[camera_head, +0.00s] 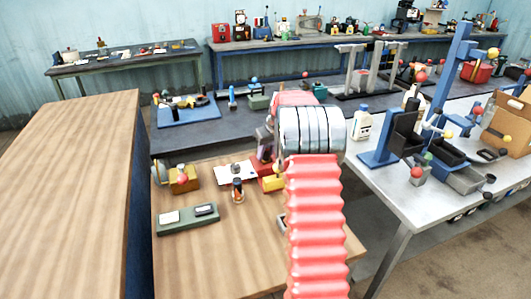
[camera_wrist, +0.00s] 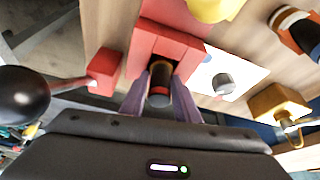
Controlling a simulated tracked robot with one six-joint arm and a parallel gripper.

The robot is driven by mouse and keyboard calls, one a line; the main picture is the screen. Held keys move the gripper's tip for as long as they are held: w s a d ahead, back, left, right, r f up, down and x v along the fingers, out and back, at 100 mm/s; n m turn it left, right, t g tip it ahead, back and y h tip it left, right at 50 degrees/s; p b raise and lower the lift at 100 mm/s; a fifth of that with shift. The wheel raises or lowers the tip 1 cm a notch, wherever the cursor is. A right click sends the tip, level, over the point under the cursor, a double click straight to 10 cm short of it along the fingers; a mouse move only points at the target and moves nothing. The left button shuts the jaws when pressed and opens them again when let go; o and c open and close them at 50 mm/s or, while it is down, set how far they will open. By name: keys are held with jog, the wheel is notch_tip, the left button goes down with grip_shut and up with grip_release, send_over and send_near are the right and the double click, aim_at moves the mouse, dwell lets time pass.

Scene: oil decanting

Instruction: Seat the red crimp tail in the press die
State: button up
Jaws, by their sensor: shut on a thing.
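In the wrist view my gripper (camera_wrist: 159,106) is shut on a short dark cylindrical piece with a red band, the crimp tail (camera_wrist: 158,98). The tail's far end is at the opening of a red block, the press die (camera_wrist: 165,42). I cannot tell whether it is inside the opening or only in front of it. A lever with a black ball knob (camera_wrist: 22,95) joins a red block at the left of the die. In the head view the red press (camera_head: 262,168) shows partly behind my arm, and the tail is hidden.
A white plate (camera_head: 228,174) lies left of the press on the wooden bench (camera_head: 190,265). A yellow-brown block (camera_head: 184,180), a small upright bottle-like piece (camera_head: 237,191) and a green tray (camera_head: 187,220) stand nearby. A white table (camera_head: 400,190) is at the right.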

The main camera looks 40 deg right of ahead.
jog(key=o, duration=1.1)
jog(key=v, duration=1.2)
jog(key=shift+r, duration=0.1)
